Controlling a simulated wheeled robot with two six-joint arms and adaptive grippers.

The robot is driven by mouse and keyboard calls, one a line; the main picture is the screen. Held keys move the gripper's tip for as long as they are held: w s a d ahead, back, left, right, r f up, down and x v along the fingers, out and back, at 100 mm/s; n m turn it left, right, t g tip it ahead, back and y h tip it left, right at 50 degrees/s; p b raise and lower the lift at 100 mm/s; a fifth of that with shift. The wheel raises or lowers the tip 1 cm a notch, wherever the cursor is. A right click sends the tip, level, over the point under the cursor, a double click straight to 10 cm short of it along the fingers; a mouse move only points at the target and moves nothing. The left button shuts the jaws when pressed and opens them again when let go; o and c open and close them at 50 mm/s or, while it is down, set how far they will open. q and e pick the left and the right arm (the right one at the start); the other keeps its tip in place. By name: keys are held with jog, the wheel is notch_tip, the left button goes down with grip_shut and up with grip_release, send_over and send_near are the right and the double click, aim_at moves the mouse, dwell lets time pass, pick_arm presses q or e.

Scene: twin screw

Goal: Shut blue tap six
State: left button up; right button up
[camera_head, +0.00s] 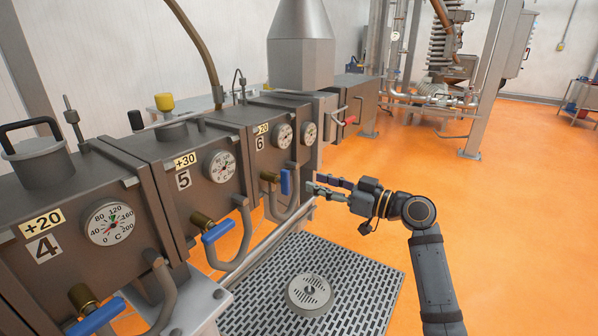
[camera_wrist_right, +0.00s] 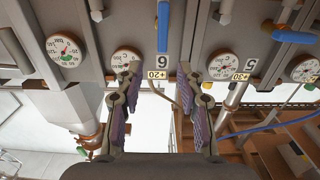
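Blue tap six is on the front of the box labelled 6. Its blue handle (camera_head: 286,181) stands upright beside a brass valve body (camera_head: 269,177). The handle also shows in the right wrist view (camera_wrist_right: 163,20), near the label 6, in a picture that looks upside down. My right gripper (camera_head: 316,187) is in front of box 6, to the right of the handle and apart from it. In the wrist view its two fingers (camera_wrist_right: 159,72) are spread wide with nothing between them. My left gripper is not in view.
Blue tap five (camera_head: 218,232) has its handle lying across, as does blue tap four (camera_head: 97,318). Round dials (camera_head: 283,135) sit on the box fronts. A bent pipe runs down beside tap six. A perforated metal floor grate (camera_head: 250,318) lies below; the orange floor (camera_head: 480,220) is open at right.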

aim_at(289, 174)
jog(key=p+x, duration=0.1)
jog(key=x, duration=0.8)
jog(key=shift+a+r+p, duration=0.15)
jog(key=shift+a+p, duration=0.2)
jog(key=shift+a, duration=0.05)
jog(key=shift+w+a, duration=0.25)
jog(key=shift+a, duration=0.1)
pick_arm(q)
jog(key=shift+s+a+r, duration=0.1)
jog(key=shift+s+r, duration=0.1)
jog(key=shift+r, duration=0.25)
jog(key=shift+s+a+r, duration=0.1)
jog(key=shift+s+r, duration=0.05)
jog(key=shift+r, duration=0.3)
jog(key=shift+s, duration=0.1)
pick_arm(e)
jog(key=shift+c, duration=0.4)
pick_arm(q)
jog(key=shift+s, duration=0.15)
pick_arm(e)
grip_shut()
